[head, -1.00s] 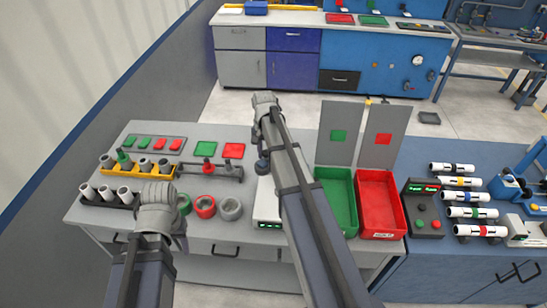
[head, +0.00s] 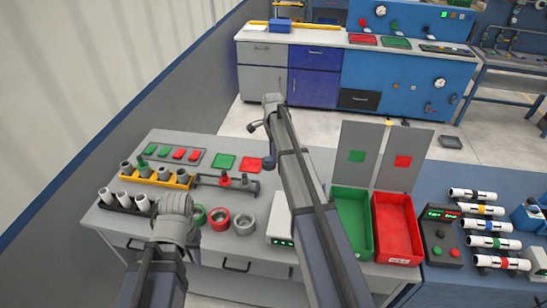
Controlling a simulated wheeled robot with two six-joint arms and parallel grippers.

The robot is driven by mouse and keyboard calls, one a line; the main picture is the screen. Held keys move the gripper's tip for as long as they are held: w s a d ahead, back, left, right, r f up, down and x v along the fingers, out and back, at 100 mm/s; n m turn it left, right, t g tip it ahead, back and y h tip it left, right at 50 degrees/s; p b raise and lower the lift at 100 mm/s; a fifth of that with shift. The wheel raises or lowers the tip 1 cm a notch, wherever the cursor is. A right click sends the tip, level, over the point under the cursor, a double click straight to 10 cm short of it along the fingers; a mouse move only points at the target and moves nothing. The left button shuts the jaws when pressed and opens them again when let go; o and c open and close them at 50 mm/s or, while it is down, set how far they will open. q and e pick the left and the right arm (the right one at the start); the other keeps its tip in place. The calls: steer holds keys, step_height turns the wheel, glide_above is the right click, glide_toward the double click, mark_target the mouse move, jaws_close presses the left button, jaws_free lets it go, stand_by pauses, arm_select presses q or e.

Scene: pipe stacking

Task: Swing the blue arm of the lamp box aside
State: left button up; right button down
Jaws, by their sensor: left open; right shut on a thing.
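My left gripper (head: 175,216) is low at the front left of the workbench, near the colored rings. It is open, but its fingers are mostly hidden behind my wrist. My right gripper (head: 257,125) is above the bench's far edge. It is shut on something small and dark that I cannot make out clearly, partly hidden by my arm.
A green bin (head: 353,251) and a red bin (head: 400,262) stand in front of upright panels. A white box (head: 280,226) is beside my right arm. Several pipes stand in racks at left; more lie on the blue bench (head: 440,285). A blue device (head: 530,217) is at the right edge.

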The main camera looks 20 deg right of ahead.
steer(key=shift+w+d+m, duration=0.35)
steer(key=shift+w+m, duration=0.25)
steer(key=shift+w, duration=0.1)
steer(key=c, duration=0.6)
jaws_free()
step_height(320, 180, up, 8)
steer(key=p, duration=0.7)
steer(key=shift+p, duration=0.4)
steer(key=shift+f, duration=0.15)
